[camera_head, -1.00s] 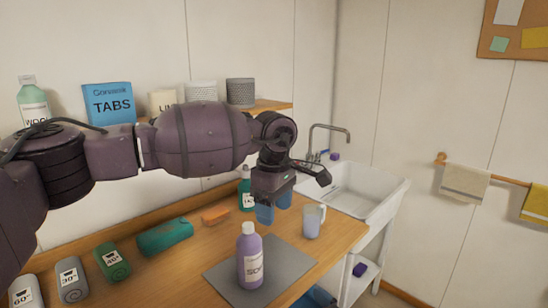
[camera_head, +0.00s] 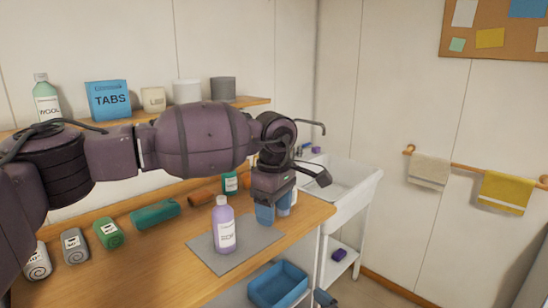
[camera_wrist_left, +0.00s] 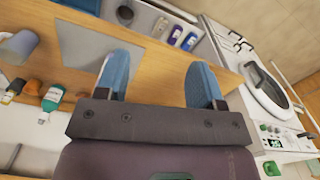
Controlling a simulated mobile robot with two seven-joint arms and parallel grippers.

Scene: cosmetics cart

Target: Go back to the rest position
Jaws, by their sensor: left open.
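My left gripper (camera_head: 277,213) hangs over the right end of the wooden counter (camera_head: 160,262), to the right of the lilac bottle (camera_head: 223,232). Its two blue fingers are apart with nothing between them, as the left wrist view also shows (camera_wrist_left: 159,80). The lilac bottle stands upright on a grey mat (camera_head: 262,240), apart from the gripper.
A white sink (camera_head: 345,195) is to the right. A blue bin (camera_head: 279,284) sits below. A washing machine (camera_wrist_left: 268,95) shows in the wrist view.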

